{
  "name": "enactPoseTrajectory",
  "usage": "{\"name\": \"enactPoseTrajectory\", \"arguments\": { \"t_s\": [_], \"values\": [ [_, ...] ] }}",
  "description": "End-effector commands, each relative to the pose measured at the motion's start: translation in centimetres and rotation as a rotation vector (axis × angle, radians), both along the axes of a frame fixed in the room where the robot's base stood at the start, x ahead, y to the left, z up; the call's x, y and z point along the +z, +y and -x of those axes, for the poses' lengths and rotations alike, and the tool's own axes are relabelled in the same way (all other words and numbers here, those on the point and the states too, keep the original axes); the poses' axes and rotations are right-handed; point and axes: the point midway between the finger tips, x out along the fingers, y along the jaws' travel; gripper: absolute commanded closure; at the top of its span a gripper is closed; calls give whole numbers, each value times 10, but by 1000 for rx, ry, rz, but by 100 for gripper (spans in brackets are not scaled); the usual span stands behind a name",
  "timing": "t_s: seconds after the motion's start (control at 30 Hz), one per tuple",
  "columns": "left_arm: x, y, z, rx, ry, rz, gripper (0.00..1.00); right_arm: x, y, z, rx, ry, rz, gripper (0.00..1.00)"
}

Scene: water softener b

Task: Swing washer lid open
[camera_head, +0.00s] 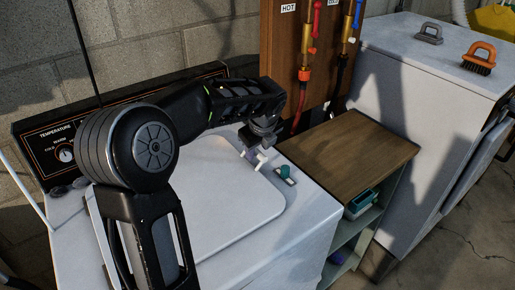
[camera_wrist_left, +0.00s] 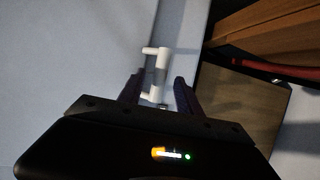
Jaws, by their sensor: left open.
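The white washer (camera_head: 308,214) stands at the lower middle of the head view. Its rounded lid (camera_head: 235,205) lies flat on top, partly hidden behind my left arm. A small white handle (camera_wrist_left: 160,70) shows in the left wrist view, near an edge line of the pale panel. My left gripper (camera_head: 254,158) is over the right side of the lid, by the handle. In the left wrist view my left gripper (camera_wrist_left: 158,88) is open, with its dark fingers on either side of the handle's lower part. I cannot tell whether they touch it. My right gripper is not in view.
A teal and white object (camera_head: 286,174) sits on the washer's right edge. The control panel (camera_head: 45,150) stands behind. A wooden-topped shelf (camera_head: 350,148) and a white cabinet (camera_head: 425,100) with brushes are to the right. Hot and cold taps (camera_head: 304,75) hang behind.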

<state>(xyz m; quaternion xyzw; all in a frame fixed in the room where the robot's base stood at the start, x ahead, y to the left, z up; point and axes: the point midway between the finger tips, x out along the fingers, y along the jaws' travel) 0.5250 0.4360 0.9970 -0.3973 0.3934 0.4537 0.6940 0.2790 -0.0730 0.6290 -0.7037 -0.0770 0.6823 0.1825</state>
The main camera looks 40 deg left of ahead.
Motion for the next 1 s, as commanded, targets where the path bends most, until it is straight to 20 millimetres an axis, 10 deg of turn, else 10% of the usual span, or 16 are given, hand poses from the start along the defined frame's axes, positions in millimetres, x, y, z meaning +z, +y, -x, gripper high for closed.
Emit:
{"name": "enactPoseTrajectory", "arguments": {
  "t_s": [0.37,1.0],
  "values": [
    [-7,3,-2,0,0,-1,59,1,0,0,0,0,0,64],
    [-7,3,-2,0,0,0,100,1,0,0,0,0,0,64]
  ]
}}
